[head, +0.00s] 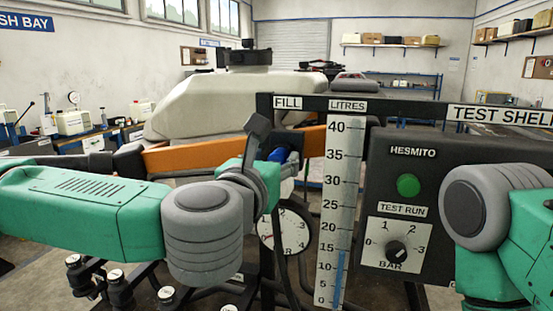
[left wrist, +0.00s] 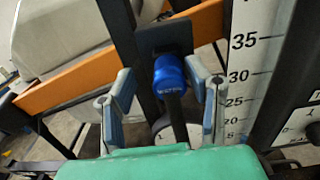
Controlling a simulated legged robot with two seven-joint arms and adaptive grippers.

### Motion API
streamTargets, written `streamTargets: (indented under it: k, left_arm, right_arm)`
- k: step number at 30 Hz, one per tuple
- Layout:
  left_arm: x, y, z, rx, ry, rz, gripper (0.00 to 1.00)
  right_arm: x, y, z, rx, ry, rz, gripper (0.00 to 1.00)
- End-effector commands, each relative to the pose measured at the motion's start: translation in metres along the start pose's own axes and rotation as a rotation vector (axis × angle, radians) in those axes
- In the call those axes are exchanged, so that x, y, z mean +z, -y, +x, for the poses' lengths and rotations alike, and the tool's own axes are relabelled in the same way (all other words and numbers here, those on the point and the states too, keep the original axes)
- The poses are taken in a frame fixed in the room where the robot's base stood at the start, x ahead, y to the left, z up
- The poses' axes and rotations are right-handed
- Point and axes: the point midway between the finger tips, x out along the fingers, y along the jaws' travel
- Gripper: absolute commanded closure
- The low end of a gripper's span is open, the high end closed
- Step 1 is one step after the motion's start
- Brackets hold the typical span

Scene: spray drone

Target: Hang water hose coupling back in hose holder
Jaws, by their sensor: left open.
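The blue water hose coupling (left wrist: 169,75) sits upright against the dark plate of the hose holder (left wrist: 158,38) in the left wrist view. A black hose (left wrist: 177,118) runs down from it. In the head view the coupling (head: 284,155) shows partly behind my left wrist. My left gripper (left wrist: 162,80) is open, with one finger on each side of the coupling and visible gaps between. In the head view the gripper (head: 290,168) is mostly hidden by its own wrist. My right arm shows at the right edge; its gripper is out of view.
A litre scale (head: 339,210) and a round gauge (head: 287,228) stand close beside the left gripper. A dark control box (head: 440,175) with a green button is to the right. An orange beam (head: 215,153) and a large pale tank (head: 235,105) lie behind.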

Motion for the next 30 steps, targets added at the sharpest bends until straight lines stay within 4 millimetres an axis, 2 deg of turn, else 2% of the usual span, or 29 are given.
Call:
streamTargets:
  k: [27, 29, 30]
  left_arm:
    - [0.0002, 0.0096, 0.0003, 0.0, 0.0, 0.001, 0.55]
    - [0.0002, 0.0096, 0.0003, 0.0, 0.0, 0.001, 0.73]
    - [0.0002, 0.0097, 0.0003, 0.0, 0.0, 0.001, 0.87]
  right_arm:
    - [0.0001, 0.0, 0.0011, 0.0, 0.0, 0.0, 1.0]
    - [0.0001, 0.0, 0.0011, 0.0, 0.0, 0.0, 1.0]
    - [0.0001, 0.0, 0.0011, 0.0, 0.0, 0.0, 1.0]
